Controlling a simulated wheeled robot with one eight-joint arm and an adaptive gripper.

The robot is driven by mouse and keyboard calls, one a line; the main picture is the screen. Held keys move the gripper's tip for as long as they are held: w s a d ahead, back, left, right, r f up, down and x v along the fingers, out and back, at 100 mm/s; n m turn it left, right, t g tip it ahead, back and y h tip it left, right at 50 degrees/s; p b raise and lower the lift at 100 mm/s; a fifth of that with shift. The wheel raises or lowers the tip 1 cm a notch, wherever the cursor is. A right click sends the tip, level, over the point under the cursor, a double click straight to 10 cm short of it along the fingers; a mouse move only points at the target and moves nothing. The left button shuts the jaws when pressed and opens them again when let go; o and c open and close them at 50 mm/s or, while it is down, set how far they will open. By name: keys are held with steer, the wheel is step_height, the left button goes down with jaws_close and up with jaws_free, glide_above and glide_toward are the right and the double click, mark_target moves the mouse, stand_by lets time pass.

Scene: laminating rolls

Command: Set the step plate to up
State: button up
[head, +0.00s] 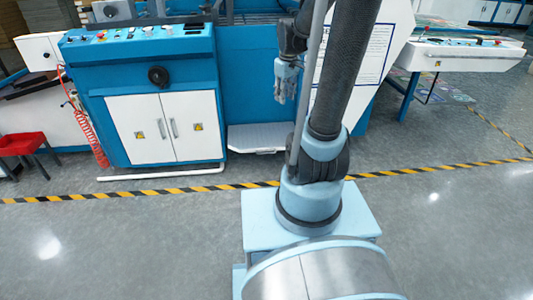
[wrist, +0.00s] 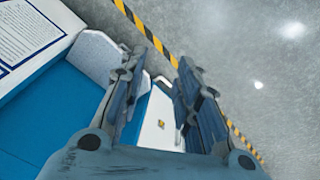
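The step plate (head: 258,138) is a pale grey-white, ribbed plate low at the foot of the blue machine, right of the white cabinet doors. It looks roughly flat, jutting out just above the floor. In the wrist view the pale step plate (wrist: 94,55) lies left of the fingers, partly covered by the left finger. My gripper (head: 282,99) hangs above the plate and to its right in the head view, fingers down, apart from it. In the wrist view my gripper (wrist: 160,62) has its fingers spread with nothing between them.
The blue machine has a control panel (head: 138,37) and white doors (head: 155,128) on the left. A white sign panel (head: 352,45) stands behind my arm. Yellow-black tape (head: 215,188) crosses the floor. The grey floor in front is clear.

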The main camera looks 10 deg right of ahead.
steer(key=w+f+n, duration=0.3)
steer(key=w+f, duration=0.2)
steer(key=w, duration=0.7)
steer(key=n, duration=0.8)
glide_above(267, 150)
steer(key=s, duration=0.7)
step_height(267, 150, down, 32)
steer(key=w+f, duration=0.1)
steer(key=f, duration=0.4)
steer(key=w+f, duration=0.1)
steer(key=f, duration=0.5)
steer(key=w+f, duration=0.1)
steer(key=f, duration=0.5)
steer(key=shift+w+a+f, duration=0.1)
steer(key=shift+a+f, duration=0.05)
steer(key=shift+a, duration=0.2)
jaws_close()
